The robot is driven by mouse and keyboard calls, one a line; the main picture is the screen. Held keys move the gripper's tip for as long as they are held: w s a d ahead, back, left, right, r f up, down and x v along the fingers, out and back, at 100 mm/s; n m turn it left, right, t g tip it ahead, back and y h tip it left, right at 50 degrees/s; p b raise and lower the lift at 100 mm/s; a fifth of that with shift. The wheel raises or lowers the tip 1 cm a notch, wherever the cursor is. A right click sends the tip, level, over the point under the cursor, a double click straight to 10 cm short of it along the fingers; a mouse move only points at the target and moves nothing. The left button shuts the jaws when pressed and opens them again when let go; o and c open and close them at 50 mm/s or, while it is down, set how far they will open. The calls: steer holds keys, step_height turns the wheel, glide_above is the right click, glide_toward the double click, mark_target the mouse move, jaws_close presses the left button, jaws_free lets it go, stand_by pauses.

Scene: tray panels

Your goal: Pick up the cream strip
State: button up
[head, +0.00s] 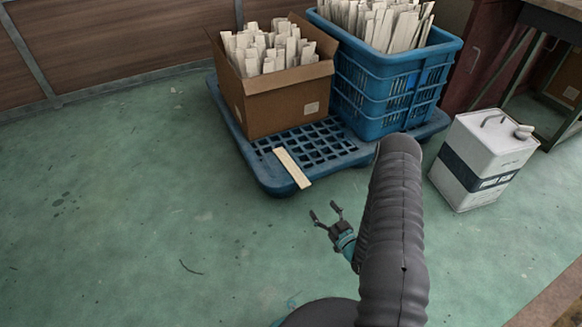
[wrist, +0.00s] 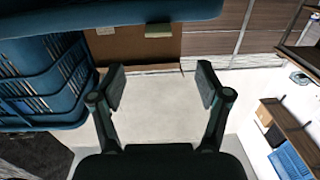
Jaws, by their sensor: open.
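The cream strip (head: 292,167) is a thin, flat, pale bar in the head view. It lies on the front part of the blue pallet (head: 262,170), and its near end reaches the pallet's front edge. My gripper (head: 325,209) is open and empty, in front of the pallet and a little right of the strip, apart from it. In the wrist view, my gripper (wrist: 162,80) has its two fingers spread with nothing between them. A small pale patch shows beyond them there; I cannot tell whether it is the strip or a label on the box.
A cardboard box (head: 285,105) and a blue crate (head: 388,100), both full of pale strips, stand on the pallet behind the cream strip. A white metal can (head: 483,160) stands at the right. The green floor (head: 130,200) is clear at the left.

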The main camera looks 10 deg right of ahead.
mark_target(305, 185)
steer(key=b+x, duration=0.1)
steer(key=x, duration=1.2)
steer(key=shift+w+r, duration=0.1)
steer(key=shift+w, duration=0.1)
steer(key=c, duration=1.1)
